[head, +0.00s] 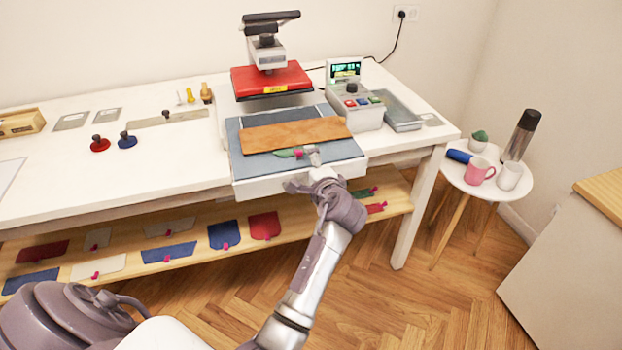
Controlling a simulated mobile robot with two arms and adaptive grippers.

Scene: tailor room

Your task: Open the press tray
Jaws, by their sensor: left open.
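The press tray (247,187) is a white drawer-like tray with a blue-grey pad. It extends forward from under the press, clear of the red press plate (270,78), with its front at the table edge. A brown leather piece (290,135) lies on the pad. A small green piece (284,153) with a pink tag lies at the leather's front edge, partly hidden by my gripper. My left gripper (310,172) is open at the tray's front edge, its fingers over the pad; I cannot tell whether it touches the tray. My right gripper is not in view.
A control box (352,112) with a lit screen and a grey bin (398,112) stand right of the press. A lower shelf (190,236) holds several tagged pieces. A round side table (500,195) with mugs is at right. The white table's left front is clear.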

